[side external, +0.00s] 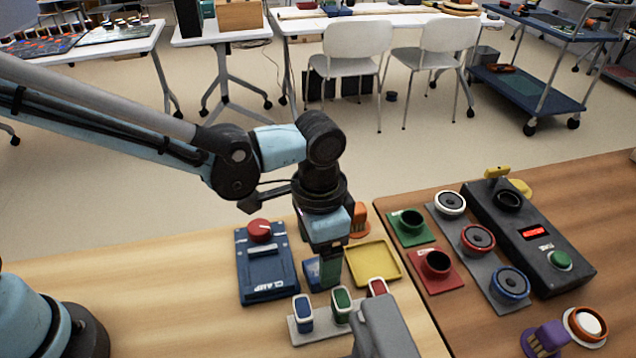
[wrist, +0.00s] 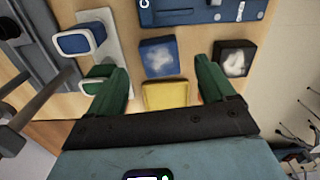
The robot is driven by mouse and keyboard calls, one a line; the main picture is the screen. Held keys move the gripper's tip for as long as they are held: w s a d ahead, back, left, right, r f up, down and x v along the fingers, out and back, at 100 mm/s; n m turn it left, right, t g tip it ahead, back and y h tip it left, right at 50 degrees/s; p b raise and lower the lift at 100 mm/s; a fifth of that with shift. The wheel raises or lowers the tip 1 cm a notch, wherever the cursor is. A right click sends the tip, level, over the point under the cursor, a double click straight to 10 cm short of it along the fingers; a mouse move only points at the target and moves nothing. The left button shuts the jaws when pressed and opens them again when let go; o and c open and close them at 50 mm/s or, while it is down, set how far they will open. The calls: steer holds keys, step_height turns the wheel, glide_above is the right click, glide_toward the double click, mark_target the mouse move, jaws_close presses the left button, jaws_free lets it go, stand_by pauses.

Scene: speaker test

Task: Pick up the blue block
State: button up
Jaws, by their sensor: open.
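The blue block (wrist: 160,57) has a pale smudge on top and lies on the wooden table. In the wrist view it sits between and slightly ahead of my gripper's (wrist: 160,70) two green fingers, with gaps on both sides. In the side view, the blue block (side external: 312,273) shows just left of my gripper (side external: 330,272), which points down and partly hides the area. My gripper is open with nothing held. I cannot tell its exact height above the block.
A dark block (wrist: 235,58) lies right of the right finger. A blue clamp box (side external: 266,268) stands left. A yellow tray (side external: 372,263) is close on the right. A grey rack (side external: 310,335) with blue, green and red pieces stands in front. Speaker parts fill the right table.

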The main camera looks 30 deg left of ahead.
steer(key=shift+f, duration=2.5)
steer(key=c, duration=1.1)
